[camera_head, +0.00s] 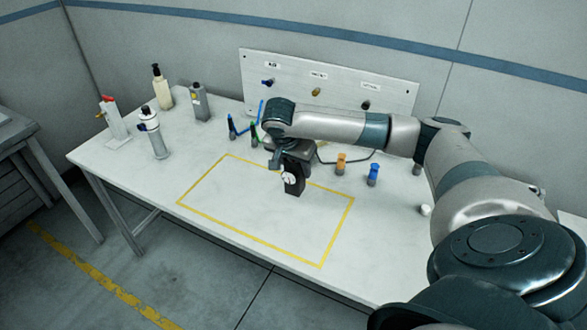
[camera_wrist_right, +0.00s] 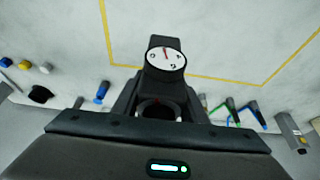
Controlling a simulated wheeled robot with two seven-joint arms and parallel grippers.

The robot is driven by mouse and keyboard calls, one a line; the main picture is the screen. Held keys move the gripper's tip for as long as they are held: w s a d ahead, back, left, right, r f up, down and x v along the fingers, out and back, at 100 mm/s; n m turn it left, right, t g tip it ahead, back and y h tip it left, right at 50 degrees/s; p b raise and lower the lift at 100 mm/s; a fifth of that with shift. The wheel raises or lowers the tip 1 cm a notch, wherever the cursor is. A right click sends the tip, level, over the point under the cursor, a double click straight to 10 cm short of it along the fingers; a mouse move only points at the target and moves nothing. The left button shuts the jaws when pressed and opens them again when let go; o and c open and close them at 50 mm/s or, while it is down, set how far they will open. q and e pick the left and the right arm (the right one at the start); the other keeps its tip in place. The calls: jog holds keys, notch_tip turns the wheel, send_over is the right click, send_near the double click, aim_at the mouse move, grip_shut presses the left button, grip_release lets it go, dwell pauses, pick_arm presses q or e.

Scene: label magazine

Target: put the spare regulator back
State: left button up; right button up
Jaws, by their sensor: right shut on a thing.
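The regulator is a black block with a round white dial; it shows in the head view (camera_head: 291,183) and in the right wrist view (camera_wrist_right: 166,57). My right gripper (camera_head: 292,164) is shut on it and holds it over the yellow-outlined rectangle (camera_head: 213,212) of the table. The gripper also shows in the wrist view (camera_wrist_right: 158,106), with the dial standing out past the fingers. I cannot tell whether the block's lower end touches the table. My left gripper is not in view.
A panel (camera_head: 395,93) with labelled coloured fittings stands at the back. Orange (camera_head: 341,162) and blue (camera_head: 373,173) fittings stand right of the gripper. Blue and green angled pieces (camera_head: 236,130), a silver cylinder (camera_head: 154,137) and a pump bottle (camera_head: 162,90) stand left. The rectangle's front is clear.

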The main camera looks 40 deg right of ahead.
dwell(0.4)
jog(key=s+a+r+n+t+y+b, duration=0.1)
jog(key=a+n, duration=0.3)
jog(key=a, duration=0.5)
jog(key=s+a+r+n+t+y+b, duration=0.1)
jog(key=a+r+n+b, duration=0.1)
jog(key=a+n, duration=0.3)
jog(key=s+a+r+n+t+y+b, duration=0.1)
jog(key=a+r+n+y, duration=0.1)
jog(key=a, duration=1.1)
jog(key=r+n, duration=0.1)
jog(key=n, duration=0.1)
jog(key=shift+s+a+r+n+b, duration=0.15)
jog(key=shift+r+n+b, duration=0.15)
